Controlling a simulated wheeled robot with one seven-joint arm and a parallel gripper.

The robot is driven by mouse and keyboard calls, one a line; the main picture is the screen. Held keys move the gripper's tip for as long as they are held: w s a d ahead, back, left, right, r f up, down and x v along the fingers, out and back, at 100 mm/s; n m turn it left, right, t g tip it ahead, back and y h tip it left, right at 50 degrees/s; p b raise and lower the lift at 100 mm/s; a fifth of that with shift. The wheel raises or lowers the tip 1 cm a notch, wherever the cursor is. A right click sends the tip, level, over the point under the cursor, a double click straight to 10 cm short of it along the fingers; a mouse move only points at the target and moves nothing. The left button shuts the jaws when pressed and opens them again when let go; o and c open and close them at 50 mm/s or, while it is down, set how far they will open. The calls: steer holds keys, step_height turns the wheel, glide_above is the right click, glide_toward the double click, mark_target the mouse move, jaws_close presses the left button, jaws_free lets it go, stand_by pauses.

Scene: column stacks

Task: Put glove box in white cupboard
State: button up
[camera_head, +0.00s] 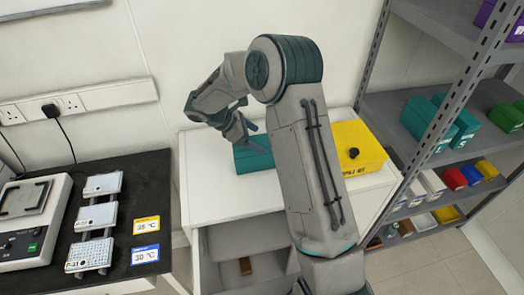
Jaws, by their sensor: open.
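A teal box (254,162), which fits the glove box, lies on top of the white cupboard (207,200), left of my arm. Its label cannot be read. My gripper (247,132) is open, just above and behind the teal box. Whether the fingers touch the box cannot be told. My arm hides part of the cupboard top and front.
A yellow spill kit box (358,147) stands on the cupboard top at right. A grey shelf rack (452,112) with teal, green and coloured boxes stands further right. A dark bench (150,190) with a scale (35,218) and plates on a stand (95,220) is at left.

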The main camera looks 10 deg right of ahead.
mark_target(262, 140)
steer(key=x, duration=0.3)
steer(key=shift+d+f+p, duration=0.15)
steer(key=shift+d+p, duration=0.1)
steer(key=shift+p, duration=0.15)
steer(key=shift+c, duration=0.3)
jaws_close()
